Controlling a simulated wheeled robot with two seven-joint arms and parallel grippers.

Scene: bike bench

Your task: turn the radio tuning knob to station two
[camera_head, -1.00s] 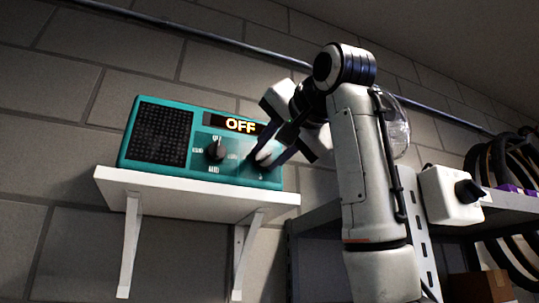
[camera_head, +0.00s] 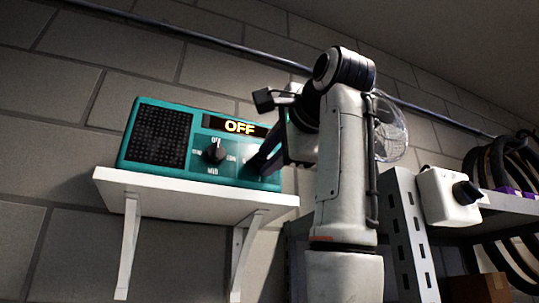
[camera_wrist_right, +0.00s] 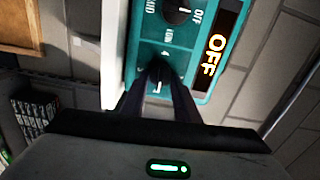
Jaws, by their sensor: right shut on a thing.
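The teal radio (camera_head: 200,145) stands on a white wall shelf, with a dark speaker grille at its left. Its display (camera_head: 238,127) reads OFF in yellow. My left gripper is out of view.
The white shelf (camera_head: 190,198) on two brackets holds the radio. A metal rack (camera_head: 405,230) stands at the right, with a white box with a black knob (camera_head: 450,197) and tires (camera_head: 512,160). A pipe (camera_head: 215,38) runs along the brick wall.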

